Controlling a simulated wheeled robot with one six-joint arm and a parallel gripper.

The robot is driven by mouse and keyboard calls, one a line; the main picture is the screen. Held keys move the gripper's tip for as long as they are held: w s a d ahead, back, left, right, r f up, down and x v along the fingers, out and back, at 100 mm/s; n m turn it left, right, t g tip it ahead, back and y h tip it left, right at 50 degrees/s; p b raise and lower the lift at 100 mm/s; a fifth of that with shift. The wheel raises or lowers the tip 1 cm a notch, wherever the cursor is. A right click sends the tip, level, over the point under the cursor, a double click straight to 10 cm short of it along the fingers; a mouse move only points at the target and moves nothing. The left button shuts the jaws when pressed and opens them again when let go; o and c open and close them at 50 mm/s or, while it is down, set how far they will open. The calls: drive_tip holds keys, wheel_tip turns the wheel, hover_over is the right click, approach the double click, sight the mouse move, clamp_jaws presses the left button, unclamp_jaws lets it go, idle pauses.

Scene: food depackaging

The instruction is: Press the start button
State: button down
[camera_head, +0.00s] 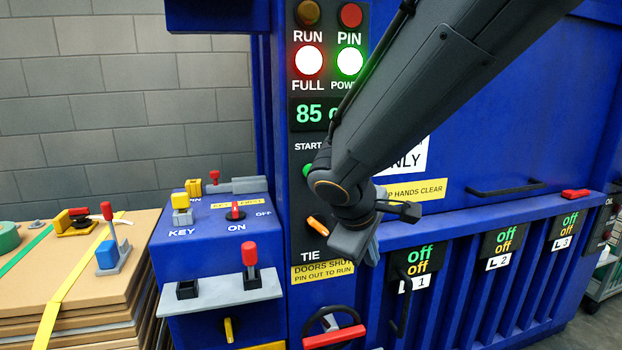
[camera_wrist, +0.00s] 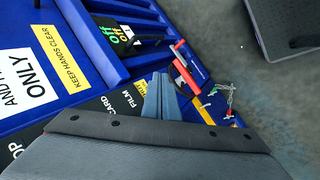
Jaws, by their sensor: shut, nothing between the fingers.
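The green start button (camera_head: 307,170) sits under the word START on the black control panel (camera_head: 303,185) of the blue machine. My arm's wrist covers its right side in the head view. My gripper (camera_head: 371,252) is in front of the machine, below and right of the button, pointing down. Its fingers are shut with nothing between them, and they also show in the wrist view (camera_wrist: 161,93). The fingers are apart from the button. The button cannot be made out in the wrist view.
A blue key box (camera_head: 205,242) with a red-knobbed lever (camera_head: 250,262) stands left. Stacked cardboard (camera_head: 50,290) lies further left. Black latch handles (camera_head: 402,305) line the machine's lower front.

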sight(310, 171)
drive_tip(key=w+a+r+n+t, duration=0.2)
drive_tip(key=w+a+r, duration=0.1)
drive_tip(key=a+r, duration=0.1)
drive_tip(key=w+a+r+n+t+b, duration=0.1)
drive_tip(key=w+a+r+n+t, duration=0.2)
drive_tip(key=r, duration=0.4)
drive_tip(key=shift+w+a, duration=0.45)
drive_tip(key=shift+a, duration=0.25)
drive_tip(key=shift+r, duration=0.1)
drive_tip(key=w+a, duration=0.2)
drive_tip(key=w, duration=0.6)
drive_tip(key=shift+w, duration=0.3)
drive_tip(key=shift+w, duration=0.1)
idle(0.9)
drive_tip(key=shift+w+a+b, duration=0.15)
drive_tip(key=shift+w+b, duration=0.15)
